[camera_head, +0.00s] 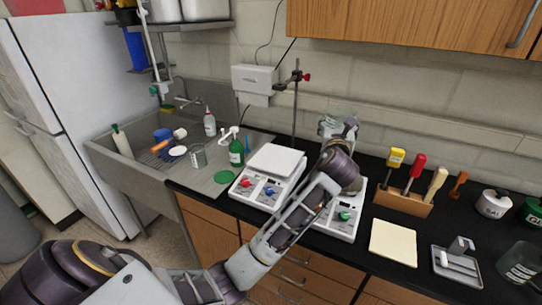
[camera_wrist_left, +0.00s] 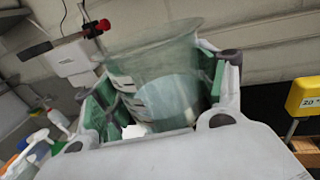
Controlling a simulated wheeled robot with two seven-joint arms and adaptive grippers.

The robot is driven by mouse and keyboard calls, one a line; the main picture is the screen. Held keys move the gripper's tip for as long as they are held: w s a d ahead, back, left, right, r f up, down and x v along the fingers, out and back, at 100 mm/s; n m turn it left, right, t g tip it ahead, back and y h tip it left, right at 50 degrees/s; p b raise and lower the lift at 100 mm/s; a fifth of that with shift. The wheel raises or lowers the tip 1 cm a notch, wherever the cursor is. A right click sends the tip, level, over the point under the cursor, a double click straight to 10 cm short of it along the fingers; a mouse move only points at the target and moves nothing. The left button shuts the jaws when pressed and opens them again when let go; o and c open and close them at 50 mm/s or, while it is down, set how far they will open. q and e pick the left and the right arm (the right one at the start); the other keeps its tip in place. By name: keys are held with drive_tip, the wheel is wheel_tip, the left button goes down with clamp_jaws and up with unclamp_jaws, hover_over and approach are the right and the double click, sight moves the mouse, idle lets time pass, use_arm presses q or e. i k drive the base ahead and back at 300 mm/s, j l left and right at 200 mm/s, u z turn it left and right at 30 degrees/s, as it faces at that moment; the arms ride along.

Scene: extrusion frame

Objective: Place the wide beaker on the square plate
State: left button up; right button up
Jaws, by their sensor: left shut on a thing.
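My left gripper (camera_head: 338,127) is shut on a clear glass beaker (camera_head: 333,118), the wide beaker, and holds it up above the back of the bench. In the left wrist view the beaker (camera_wrist_left: 160,70) sits between the green finger pads, rim upward and slightly tilted. A device with a white square plate (camera_head: 276,160) on top and red and blue knobs stands left of the gripper. A second device with a green knob (camera_head: 344,216) stands below my arm, which hides most of its top. A flat cream square (camera_head: 393,243) lies on the bench to the right. My right gripper is out of view.
A thin stand rod (camera_head: 295,110) with a red clamp rises behind the devices. A green bottle (camera_head: 237,152) stands left. A wooden tool rack (camera_head: 402,203), a grey tray (camera_head: 456,264) and another glass beaker (camera_head: 520,264) are right. The sink (camera_head: 125,165) is far left.

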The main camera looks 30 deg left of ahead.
sight(277, 157)
drive_tip(key=j+z, duration=0.1)
drive_tip(key=j, duration=0.35)
drive_tip(key=k+j, duration=0.1)
drive_tip(key=j, duration=0.3)
drive_tip(key=k+j+z, duration=0.15)
drive_tip(key=j, duration=0.7)
drive_tip(key=z, duration=0.05)
